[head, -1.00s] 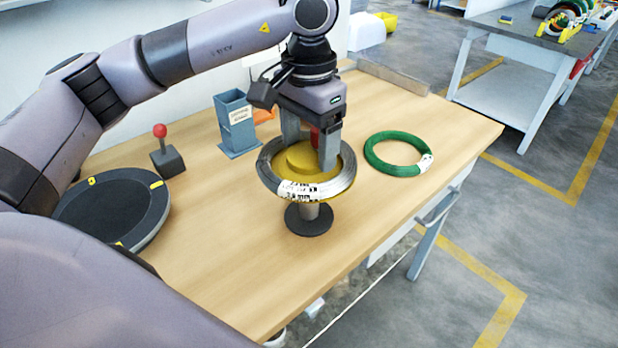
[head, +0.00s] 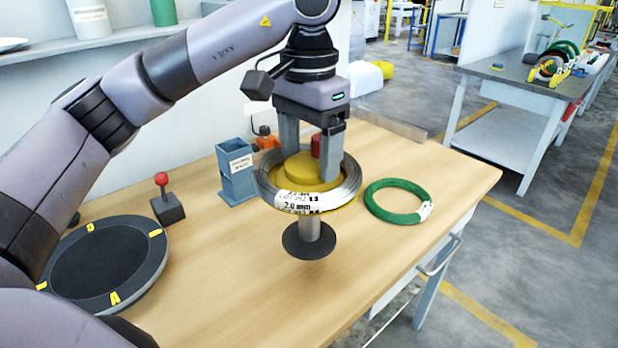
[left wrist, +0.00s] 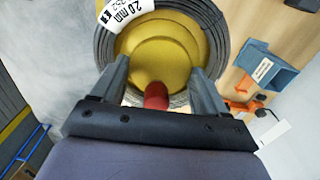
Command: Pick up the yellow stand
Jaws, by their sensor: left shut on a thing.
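The yellow stand (head: 299,166) has a round yellow top, a grey post and a dark round base (head: 309,241). A grey wire coil (head: 351,178) with a white "2.0 mm" label lies around its top. My left gripper (head: 307,160) points down, its two fingers shut on the stand's top inside the coil. The stand is upright and seems raised above the table. The left wrist view shows the yellow top (left wrist: 158,58) between the fingers (left wrist: 160,85), and a red piece (left wrist: 156,96) near them. My right gripper is not in view.
A green coil (head: 381,209) lies right of the stand on the wooden table (head: 250,285). A blue-grey box (head: 237,178), a red-knobbed switch (head: 167,203) and a dark round turntable (head: 103,262) are to the left. The front of the table is clear.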

